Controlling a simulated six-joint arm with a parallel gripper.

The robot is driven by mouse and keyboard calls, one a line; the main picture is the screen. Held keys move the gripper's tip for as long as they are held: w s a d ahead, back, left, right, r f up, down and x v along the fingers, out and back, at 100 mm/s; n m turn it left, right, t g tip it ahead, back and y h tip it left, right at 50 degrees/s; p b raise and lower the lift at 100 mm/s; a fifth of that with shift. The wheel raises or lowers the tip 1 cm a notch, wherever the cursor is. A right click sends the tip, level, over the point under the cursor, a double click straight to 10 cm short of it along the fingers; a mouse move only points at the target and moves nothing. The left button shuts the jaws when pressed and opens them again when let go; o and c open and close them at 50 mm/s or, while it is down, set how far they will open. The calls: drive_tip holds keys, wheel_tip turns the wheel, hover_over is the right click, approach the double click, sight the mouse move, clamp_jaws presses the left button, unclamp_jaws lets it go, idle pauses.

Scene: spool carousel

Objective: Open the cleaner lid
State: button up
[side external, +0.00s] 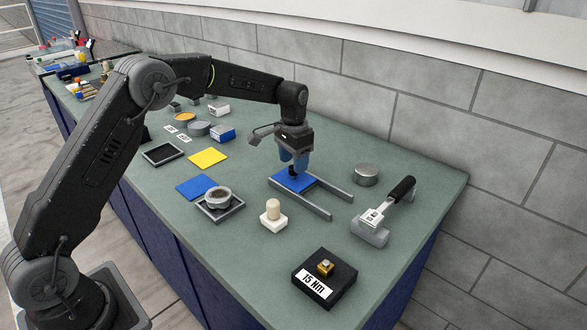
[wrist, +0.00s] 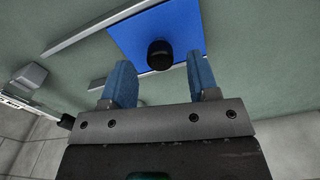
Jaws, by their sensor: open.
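A flat blue panel (side external: 292,182) with a black knob lies between two grey rails (side external: 312,205), at their far left end; it looks like the sliding lid, though no label shows. My gripper (side external: 293,163) is above the panel, pointing down, with its blue fingers apart. In the wrist view, the black knob (wrist: 160,55) stands on the blue panel (wrist: 185,22) between and just beyond the fingertips of my gripper (wrist: 160,72). I cannot tell whether either finger touches the knob. My gripper holds nothing that I can see.
A cream block with a peg (side external: 273,216), a dark tray with a ring (side external: 219,202) and a black 15 Nm block (side external: 323,280) stand nearer the front. A grey cylinder (side external: 367,175) and a black-handled clamp-like tool (side external: 380,220) are right of the rails. The bench between the rails is clear.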

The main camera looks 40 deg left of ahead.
drive_tip(key=shift+f, duration=1.45)
clamp_jaws()
